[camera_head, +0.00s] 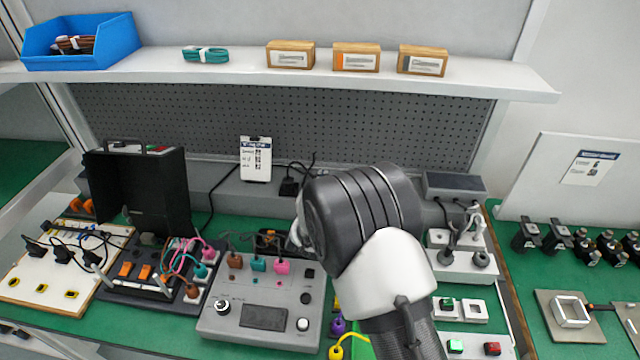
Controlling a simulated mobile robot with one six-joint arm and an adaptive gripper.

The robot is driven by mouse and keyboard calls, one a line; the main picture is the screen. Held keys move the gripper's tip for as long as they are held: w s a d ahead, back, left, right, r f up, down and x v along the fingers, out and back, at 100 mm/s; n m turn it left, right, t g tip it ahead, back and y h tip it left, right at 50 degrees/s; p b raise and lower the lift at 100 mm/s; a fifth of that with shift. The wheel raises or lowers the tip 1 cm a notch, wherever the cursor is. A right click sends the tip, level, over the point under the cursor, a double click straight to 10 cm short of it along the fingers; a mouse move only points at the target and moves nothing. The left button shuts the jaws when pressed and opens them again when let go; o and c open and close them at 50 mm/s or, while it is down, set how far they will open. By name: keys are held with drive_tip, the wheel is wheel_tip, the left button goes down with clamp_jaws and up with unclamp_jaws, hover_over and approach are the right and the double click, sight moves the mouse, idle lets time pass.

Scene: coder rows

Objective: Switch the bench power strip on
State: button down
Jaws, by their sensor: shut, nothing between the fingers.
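A long grey strip (215,190) runs along the back of the bench below the pegboard, with a black plug (289,186) and cables at its middle. It looks like the bench power strip; part of it is hidden behind my arm. I cannot make out its switch or whether it is lit. My gripper (266,242) shows only as a small dark shape left of my wrist, just behind the grey control box and in front of the strip. It is shut and appears empty. I see no contact with the strip.
A grey control box (262,317) with coloured plugs stands in front. An open black case (138,190) and a white socket board (50,285) are left. White socket units (462,262) and green and red buttons (475,346) are right. A shelf (230,70) hangs above.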

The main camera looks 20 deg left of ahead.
drive_tip(key=shift+v, duration=1.75)
